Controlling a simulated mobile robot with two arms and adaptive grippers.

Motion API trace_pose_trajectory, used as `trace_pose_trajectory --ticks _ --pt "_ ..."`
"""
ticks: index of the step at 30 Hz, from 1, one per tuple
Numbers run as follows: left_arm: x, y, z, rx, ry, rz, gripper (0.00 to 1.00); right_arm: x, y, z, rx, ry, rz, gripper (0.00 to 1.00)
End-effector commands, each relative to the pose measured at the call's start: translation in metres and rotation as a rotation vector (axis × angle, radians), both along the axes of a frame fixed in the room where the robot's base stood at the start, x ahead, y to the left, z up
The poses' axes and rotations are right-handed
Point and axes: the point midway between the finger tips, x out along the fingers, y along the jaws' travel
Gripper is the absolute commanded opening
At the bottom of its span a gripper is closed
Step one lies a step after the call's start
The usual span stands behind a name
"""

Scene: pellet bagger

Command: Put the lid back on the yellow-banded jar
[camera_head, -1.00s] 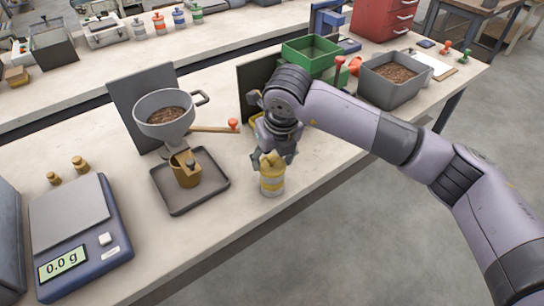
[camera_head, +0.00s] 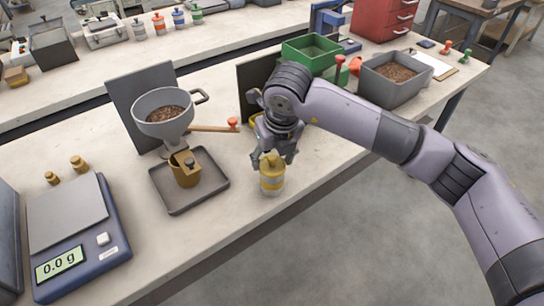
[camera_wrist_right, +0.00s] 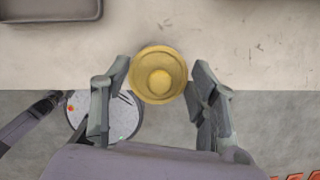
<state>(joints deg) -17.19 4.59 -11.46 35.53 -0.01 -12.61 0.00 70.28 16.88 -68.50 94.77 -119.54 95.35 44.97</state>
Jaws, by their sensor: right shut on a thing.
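The yellow-banded jar (camera_head: 271,182) stands upright near the front edge of the bench. Its yellow lid (camera_head: 270,160) with a round knob is at the jar's mouth, with no clear gap between them. In the right wrist view the lid (camera_wrist_right: 158,75) is seen from above and hides the jar below. My right gripper (camera_head: 274,155) is over the jar; its fingers (camera_wrist_right: 160,78) are on both sides of the lid, shut on it. Whether the lid sits fully down cannot be told. My left gripper is not in view.
Left of the jar is a grey tray (camera_head: 214,195) with a brass-coloured cup (camera_head: 186,172) under a funnel (camera_head: 163,115) of pellets. A scale (camera_head: 78,240) stands farther left. A grey bin (camera_head: 395,82) of pellets and a green bin (camera_head: 310,55) are behind the arm.

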Motion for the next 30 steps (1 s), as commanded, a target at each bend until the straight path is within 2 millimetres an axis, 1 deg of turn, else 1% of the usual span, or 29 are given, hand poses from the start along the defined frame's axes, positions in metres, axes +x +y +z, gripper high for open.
trace_pose_trajectory --ticks 13,14,18,24,30 --pt "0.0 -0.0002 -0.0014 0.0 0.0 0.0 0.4 0.0 0.0 0.0001 0.0 0.0 0.0 0.4" --pt "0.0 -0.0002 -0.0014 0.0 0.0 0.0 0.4 0.0 0.0 0.0001 0.0 0.0 0.0 0.55" --pt "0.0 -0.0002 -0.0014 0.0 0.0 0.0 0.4 0.0 0.0001 0.0 0.0 0.0 0.0 0.64" --pt "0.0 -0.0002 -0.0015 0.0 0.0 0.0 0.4 0.0 0.0001 -0.0001 0.0 0.0 0.0 0.78" --pt "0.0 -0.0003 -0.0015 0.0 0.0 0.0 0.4 -0.0001 0.0001 -0.0001 0.0 0.0 0.0 0.78"
